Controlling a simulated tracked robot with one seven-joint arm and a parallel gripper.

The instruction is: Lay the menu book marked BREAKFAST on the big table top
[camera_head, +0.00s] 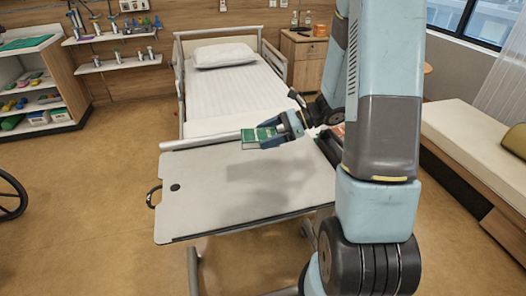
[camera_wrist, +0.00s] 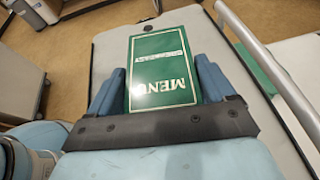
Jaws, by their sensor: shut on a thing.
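The green menu book (camera_head: 262,137) is held over the far part of the big table top (camera_head: 215,200), with a shadow on the top below it. In the wrist view the menu book (camera_wrist: 158,70) shows a pale border and the word MENU upside down; the smaller word is too blurred to read surely. My gripper (camera_head: 283,131) is shut on the book. In the wrist view my gripper's (camera_wrist: 160,88) blue fingers press the book's two sides. The table top (camera_wrist: 110,55) shows beneath and around it.
The bed (camera_head: 225,95) stands behind the table. A green strip (camera_wrist: 250,55) and a pale rail (camera_wrist: 270,70) run along the right in the wrist view. The table's near and left areas are bare, apart from a small dark disc (camera_head: 175,187) at the left.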

